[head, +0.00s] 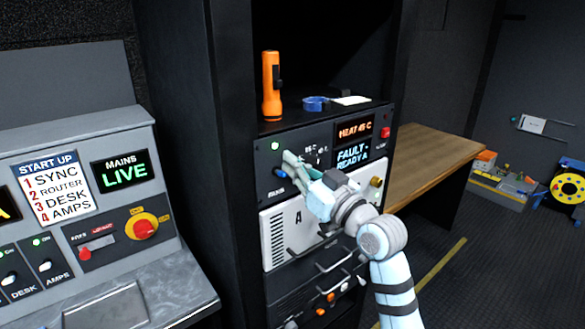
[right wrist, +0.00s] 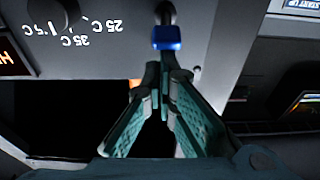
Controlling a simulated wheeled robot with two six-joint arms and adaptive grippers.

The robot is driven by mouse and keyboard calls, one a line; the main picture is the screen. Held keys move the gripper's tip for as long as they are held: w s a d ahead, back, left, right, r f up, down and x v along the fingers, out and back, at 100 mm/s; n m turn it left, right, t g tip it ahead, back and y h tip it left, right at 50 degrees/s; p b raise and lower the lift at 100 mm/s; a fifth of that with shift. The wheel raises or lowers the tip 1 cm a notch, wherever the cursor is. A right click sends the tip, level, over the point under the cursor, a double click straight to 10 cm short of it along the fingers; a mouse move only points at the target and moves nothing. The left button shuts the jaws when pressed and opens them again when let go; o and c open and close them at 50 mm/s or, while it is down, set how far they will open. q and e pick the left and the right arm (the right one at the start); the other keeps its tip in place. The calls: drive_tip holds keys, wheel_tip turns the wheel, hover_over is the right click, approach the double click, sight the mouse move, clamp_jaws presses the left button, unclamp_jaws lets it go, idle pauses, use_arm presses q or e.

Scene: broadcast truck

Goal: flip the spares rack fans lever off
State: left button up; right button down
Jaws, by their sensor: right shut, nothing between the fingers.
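The spares rack panel (head: 262,160) carries a short lever with a blue tip (head: 279,173), just above a small label that seems to read FANS. In the right wrist view the blue tip (right wrist: 167,38) stands out from the grey panel on a dark stem. I cannot tell clearly which way the lever is thrown. My right gripper (head: 289,158) is shut and empty in front of the panel, close beside the lever. In the right wrist view its fingertips (right wrist: 164,68) are together just below the blue tip; contact is unclear. My left gripper is not in view.
A green lamp (head: 275,146) glows above the lever. An orange flashlight (head: 271,88) and blue tape (head: 316,103) are on top of the rack. A console (head: 100,130) stands left.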

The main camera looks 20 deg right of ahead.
drive_tip(key=s+d+f+t+y+b, duration=0.1)
drive_tip(key=s+d+f+t+b, duration=0.2)
drive_tip(key=s+b, duration=0.4)
drive_tip(key=shift+s+d+f, duration=0.25)
drive_tip(key=shift+s+f, duration=0.65)
drive_tip(key=shift+s, duration=0.15)
